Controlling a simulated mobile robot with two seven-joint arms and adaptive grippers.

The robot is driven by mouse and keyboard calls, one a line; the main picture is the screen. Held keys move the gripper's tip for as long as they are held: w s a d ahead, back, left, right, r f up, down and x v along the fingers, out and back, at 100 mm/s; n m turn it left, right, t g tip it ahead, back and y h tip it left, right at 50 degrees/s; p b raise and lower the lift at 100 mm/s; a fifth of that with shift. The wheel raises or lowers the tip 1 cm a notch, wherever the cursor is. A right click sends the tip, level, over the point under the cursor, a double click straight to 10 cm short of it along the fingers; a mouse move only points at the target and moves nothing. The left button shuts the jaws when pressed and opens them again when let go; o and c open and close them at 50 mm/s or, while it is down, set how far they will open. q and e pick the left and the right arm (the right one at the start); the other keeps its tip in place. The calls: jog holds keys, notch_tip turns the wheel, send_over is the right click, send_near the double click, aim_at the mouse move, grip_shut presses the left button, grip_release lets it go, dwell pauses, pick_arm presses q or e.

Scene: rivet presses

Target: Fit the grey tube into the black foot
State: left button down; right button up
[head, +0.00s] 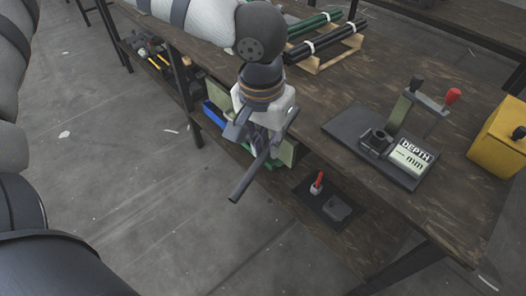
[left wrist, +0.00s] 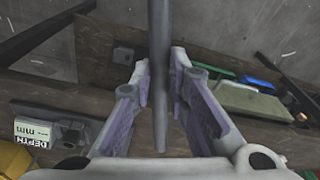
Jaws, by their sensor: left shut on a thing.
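The grey tube (head: 249,178) is held by my left gripper (head: 268,140) in front of the workbench's near edge, tilted, with its free end down and to the left. In the left wrist view the tube (left wrist: 159,50) runs between the two fingers of my left gripper (left wrist: 159,85), which is shut on it. A dark round, hollow part (head: 375,142), which looks like the black foot, stands on a dark base plate with a DEPTH mm label. It also shows at the left in the left wrist view (left wrist: 72,132). The tube is well apart from it. My right gripper is out of view.
A lever press (head: 408,105) with a red knob rises behind the round part. A yellow box (head: 500,138) stands at the right. Dark and green tubes (head: 325,45) lie on a wooden rack at the back. A lower shelf holds a red-topped item (head: 317,183).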

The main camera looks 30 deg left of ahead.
pick_arm(q)
jog(key=w+t, duration=0.1)
jog(key=w, duration=0.1)
jog(key=w+t, duration=0.1)
jog(key=w, duration=0.1)
jog(key=w+t, duration=0.1)
jog(key=w, duration=0.1)
jog(key=shift+w+d+r+t, duration=0.3)
jog(key=shift+w+d+r, duration=0.05)
jog(key=shift+w, duration=0.05)
jog(key=w+d+r+t+h, duration=0.1)
jog(key=w+d+r+t, duration=0.35)
jog(key=w+t, duration=0.2)
jog(key=w+d+r+m+t+h+b, duration=0.1)
jog(key=w+d+r+m+t+h, duration=0.1)
jog(key=d+r, duration=0.8)
jog(key=d+m+t+h, duration=0.1)
jog(key=d+t+h, duration=0.1)
jog(key=t, duration=0.1)
jog(key=shift+d+h, duration=0.25)
jog(key=shift+h, duration=0.15)
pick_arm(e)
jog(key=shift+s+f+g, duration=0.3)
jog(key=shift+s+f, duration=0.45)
pick_arm(q)
jog(key=shift+r+t, duration=0.1)
jog(key=shift+t, duration=0.15)
